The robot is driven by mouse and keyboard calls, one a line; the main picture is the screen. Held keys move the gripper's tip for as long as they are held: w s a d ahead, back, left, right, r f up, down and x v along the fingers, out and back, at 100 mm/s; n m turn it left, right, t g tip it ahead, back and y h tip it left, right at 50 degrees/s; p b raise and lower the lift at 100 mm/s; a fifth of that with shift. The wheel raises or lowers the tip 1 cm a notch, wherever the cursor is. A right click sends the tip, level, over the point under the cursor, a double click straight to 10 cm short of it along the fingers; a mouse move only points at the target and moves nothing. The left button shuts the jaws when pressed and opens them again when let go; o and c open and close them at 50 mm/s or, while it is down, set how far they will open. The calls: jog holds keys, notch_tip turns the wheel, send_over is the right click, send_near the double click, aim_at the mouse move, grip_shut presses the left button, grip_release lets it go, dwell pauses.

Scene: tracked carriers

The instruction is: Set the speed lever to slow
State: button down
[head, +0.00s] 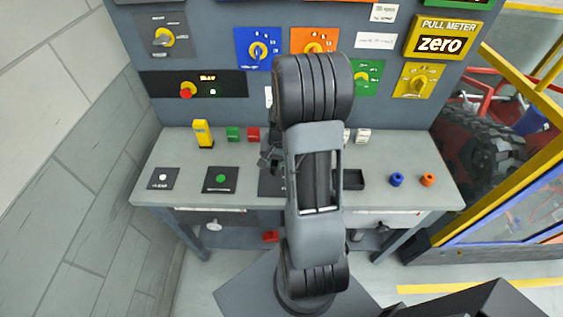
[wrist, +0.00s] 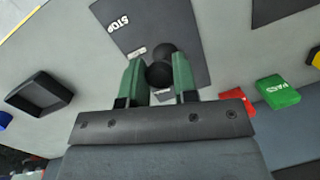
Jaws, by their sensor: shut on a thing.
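The speed lever's dark plate (wrist: 185,22) lies on the grey bench in the wrist view, with STOP printed near its upper left end. Smaller white labels on it are too small to read. A round black lever knob (wrist: 158,75) sits between the green fingers of my gripper (wrist: 160,72), which is shut on it. A second dark round shape shows just beyond the knob; I cannot tell which part it is. In the head view my arm covers most of the plate (head: 267,188), and the knob is hidden.
A black open tray (head: 352,179) and blue (head: 396,179) and orange (head: 428,179) cylinders stand to the right. Green (head: 233,133) and red (head: 253,134) blocks and a yellow one (head: 203,133) stand at the back. Button plates (head: 221,179) lie left. The panel (head: 215,55) rises behind.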

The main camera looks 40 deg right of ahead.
jog(key=shift+w+d+r, duration=0.25)
jog(key=shift+w+d, duration=0.15)
jog(key=shift+w, duration=0.1)
jog(key=shift+w+d+r, duration=0.2)
jog(key=shift+w+d, duration=0.15)
jog(key=shift+w, duration=0.15)
jog(key=c, duration=0.9)
grip_release()
jog(key=shift+f, duration=0.1)
jog(key=r, duration=0.4)
jog(key=d+r+b, duration=0.1)
jog(key=r, duration=0.4)
jog(key=d+r, duration=0.1)
jog(key=r, duration=0.3)
jog(key=shift+s+r+b, duration=0.15)
jog(key=shift+r+b, duration=0.15)
jog(key=shift+r, duration=0.05)
